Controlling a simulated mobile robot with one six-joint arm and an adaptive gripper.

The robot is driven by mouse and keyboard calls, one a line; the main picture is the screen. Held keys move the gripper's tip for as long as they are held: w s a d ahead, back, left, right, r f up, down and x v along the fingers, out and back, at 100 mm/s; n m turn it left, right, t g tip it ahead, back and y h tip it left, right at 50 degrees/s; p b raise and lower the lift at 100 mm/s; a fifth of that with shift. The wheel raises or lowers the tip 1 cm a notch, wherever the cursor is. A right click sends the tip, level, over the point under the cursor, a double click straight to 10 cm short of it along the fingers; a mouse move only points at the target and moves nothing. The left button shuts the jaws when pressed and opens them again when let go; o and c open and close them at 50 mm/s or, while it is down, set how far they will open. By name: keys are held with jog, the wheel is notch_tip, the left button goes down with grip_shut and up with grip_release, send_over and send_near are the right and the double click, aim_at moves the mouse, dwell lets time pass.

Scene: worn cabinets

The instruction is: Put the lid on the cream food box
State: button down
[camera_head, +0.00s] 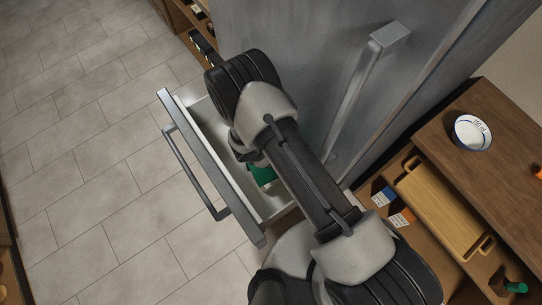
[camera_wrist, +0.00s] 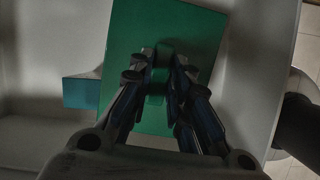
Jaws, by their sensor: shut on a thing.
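A flat green rectangular piece, which looks like the lid (camera_wrist: 205,40), fills the middle of the wrist view. My gripper (camera_wrist: 159,72) is shut on a small raised green grip on its face. Part of the green piece (camera_head: 262,176) also shows in the head view, inside the open drawer (camera_head: 206,165) and beside my arm. My arm hides my fingers in the head view. I cannot make out the cream food box in either view.
A teal block-like thing (camera_wrist: 82,93) lies in the drawer left of the green piece. The drawer's bar handle (camera_head: 192,172) juts over clear tiled floor.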

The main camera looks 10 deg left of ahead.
jog(key=shift+w+r+n, duration=0.1)
jog(key=shift+r+n, duration=0.05)
jog(key=shift+n, duration=0.75)
notch_tip(320, 180, down, 7)
jog(key=b, duration=0.7)
jog(key=shift+f+b, duration=0.35)
jog(key=shift+f, duration=0.6)
jog(key=shift+f, duration=0.85)
jog(key=c, duration=1.4)
grip_release()
